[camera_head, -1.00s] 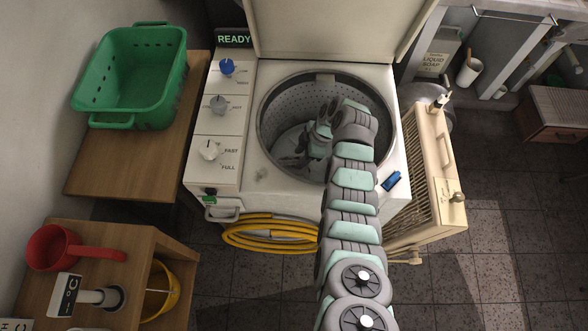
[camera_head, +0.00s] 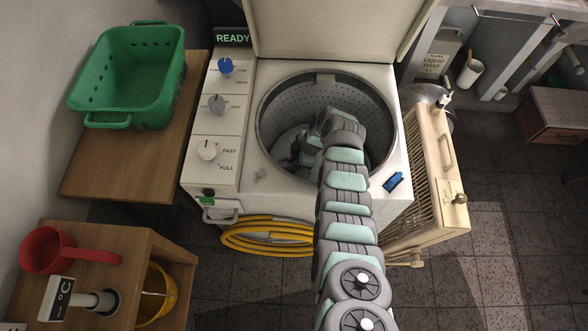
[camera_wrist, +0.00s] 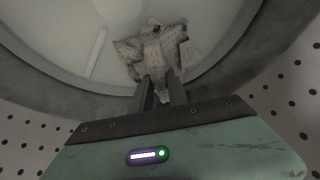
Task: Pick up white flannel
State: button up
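In the wrist view a crumpled, pale, faintly patterned cloth, which looks like the white flannel (camera_wrist: 153,48), lies on the drum floor beyond my fingertips. Its near end shows in the gap between my fingers. My gripper (camera_wrist: 161,78) is open, one finger on each side of that near end; whether they touch it cannot be told. In the head view my gripper (camera_head: 296,150) is down inside the washing machine drum (camera_head: 290,105), towards its left side. The flannel cannot be made out in the head view.
The perforated drum wall surrounds my gripper, and the raised lid (camera_head: 330,28) stands behind. A blue object (camera_head: 393,181) lies on the machine's right front rim. A green basket (camera_head: 128,78) stands on the left shelf, and a cream panel (camera_head: 437,170) leans at the right.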

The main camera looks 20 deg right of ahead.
grip_shut()
dwell(1.0)
notch_tip(320, 180, up, 32)
jog(key=p, duration=1.9)
